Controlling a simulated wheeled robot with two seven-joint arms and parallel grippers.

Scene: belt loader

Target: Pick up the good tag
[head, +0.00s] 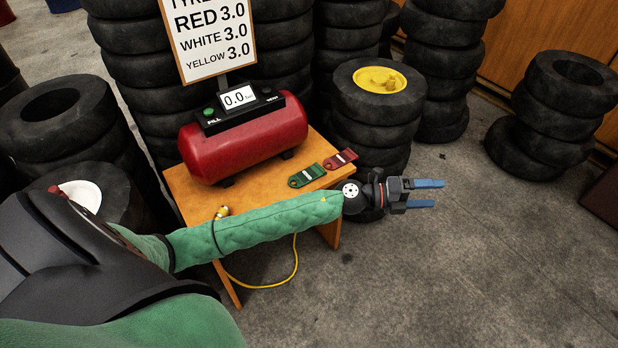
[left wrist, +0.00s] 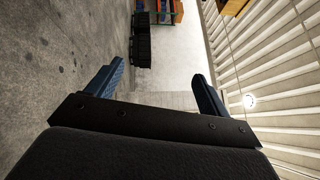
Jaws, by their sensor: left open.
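Two tags lie on the wooden table in the head view: a green tag (head: 306,176) and, just right of and behind it, a dark red tag (head: 342,158). Each has a pale label strip; I cannot read any wording that marks one as good. My left gripper (head: 428,195) is open and empty, with blue fingers pointing right, past the table's right edge and clear of both tags. Its open fingers also show in the left wrist view (left wrist: 160,88), with nothing between them. My right gripper is not in view.
A red compressor (head: 245,142) with a gauge reading 0.0 stands on the table (head: 262,190). A sign (head: 208,38) rises behind it. Tyre stacks, one with a yellow wheel (head: 380,79), stand behind. A yellow hose (head: 262,286) hangs at the front.

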